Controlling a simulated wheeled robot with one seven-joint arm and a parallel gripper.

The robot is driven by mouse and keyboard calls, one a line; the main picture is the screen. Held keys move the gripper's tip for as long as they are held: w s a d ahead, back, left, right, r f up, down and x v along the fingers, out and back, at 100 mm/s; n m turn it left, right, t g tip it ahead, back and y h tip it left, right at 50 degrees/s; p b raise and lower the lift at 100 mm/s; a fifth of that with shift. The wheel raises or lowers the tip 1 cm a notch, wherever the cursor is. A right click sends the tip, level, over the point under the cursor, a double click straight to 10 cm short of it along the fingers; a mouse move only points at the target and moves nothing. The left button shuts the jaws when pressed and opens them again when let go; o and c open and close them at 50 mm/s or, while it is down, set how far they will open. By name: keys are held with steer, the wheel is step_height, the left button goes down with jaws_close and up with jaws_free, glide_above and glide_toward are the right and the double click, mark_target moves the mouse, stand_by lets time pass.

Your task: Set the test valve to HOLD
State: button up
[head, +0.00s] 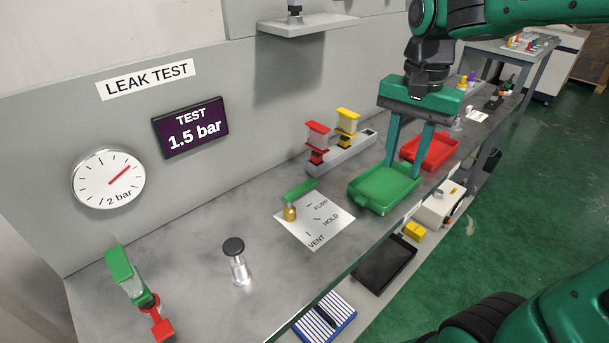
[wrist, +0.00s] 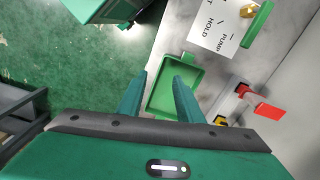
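The test valve has a green lever (head: 300,192) on a brass stem (head: 290,213), standing on a white plate (head: 326,234) marked PUMP, HOLD and VENT. The lever points to the upper right, nearest the PUMP side. In the wrist view the lever (wrist: 257,24) and plate (wrist: 212,32) show at the upper right. My gripper (head: 408,160) is open and empty, fingers pointing down over the green tray (head: 363,198), to the right of the valve. Its fingers also show apart in the wrist view (wrist: 158,90).
A display (head: 190,128) reads TEST 1.5 bar, beside a round gauge (head: 108,179). Red and yellow handled parts (head: 347,122) stand in a grey rack (head: 345,155) behind. A black-topped knob (head: 236,258) and a green-and-red clamp (head: 131,278) stand at left. A red tray (head: 437,150) is beyond.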

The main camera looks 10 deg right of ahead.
steer(key=w+a+r+m, duration=0.1)
steer(key=w+a+r, duration=0.25)
steer(key=a, duration=0.65)
steer(key=m, duration=0.1)
glide_above(306, 184)
step_height(306, 184, down, 10)
steer(key=shift+r, duration=0.1)
jaws_close()
